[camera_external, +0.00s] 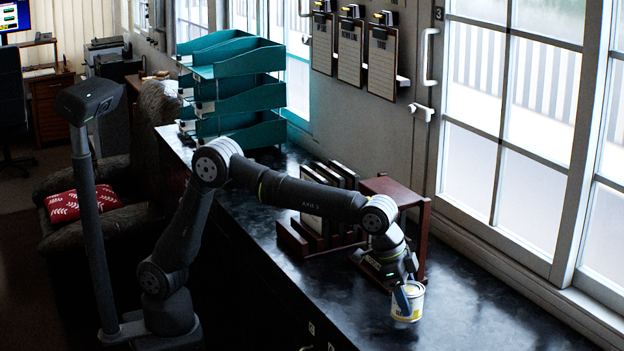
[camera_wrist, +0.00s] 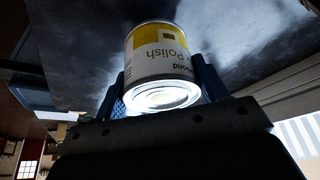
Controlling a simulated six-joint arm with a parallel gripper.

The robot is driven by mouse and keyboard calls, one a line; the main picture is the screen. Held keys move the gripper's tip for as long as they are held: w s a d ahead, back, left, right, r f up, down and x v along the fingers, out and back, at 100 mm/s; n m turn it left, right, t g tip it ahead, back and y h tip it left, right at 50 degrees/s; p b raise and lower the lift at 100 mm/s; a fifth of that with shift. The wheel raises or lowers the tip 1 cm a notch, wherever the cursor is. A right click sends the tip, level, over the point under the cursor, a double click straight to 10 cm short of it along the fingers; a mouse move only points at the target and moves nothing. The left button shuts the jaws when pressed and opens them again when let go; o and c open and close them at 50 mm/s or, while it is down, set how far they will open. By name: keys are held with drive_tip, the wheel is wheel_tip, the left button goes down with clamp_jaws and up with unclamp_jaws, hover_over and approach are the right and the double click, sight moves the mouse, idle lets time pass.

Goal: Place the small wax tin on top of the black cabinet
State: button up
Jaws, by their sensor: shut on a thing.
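The small wax tin (camera_external: 408,302) is white and yellow. It is at the right front of the black cabinet top (camera_external: 470,305) in the external view. My gripper (camera_external: 406,287) is shut on it, with blue fingers on its sides. In the wrist view the tin (camera_wrist: 160,65) sits between the two fingers of my gripper (camera_wrist: 162,90), its "Polish" label upside down in the picture. Whether the tin's base touches the cabinet top or hangs just above it, I cannot tell.
A brown wooden stand (camera_external: 400,188) and a rack with dark upright folders (camera_external: 318,225) stand behind my gripper. Teal stacked trays (camera_external: 238,85) are farther back. Windows (camera_external: 515,130) line the right side. The cabinet top right of the tin is clear.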

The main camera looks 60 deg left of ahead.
drive_tip(key=shift+f, duration=1.5)
drive_tip(key=shift+f, duration=0.1)
drive_tip(key=o, duration=1.2)
drive_tip(key=shift+f, duration=0.1)
drive_tip(key=v, duration=1.2)
drive_tip(key=shift+r, duration=0.2)
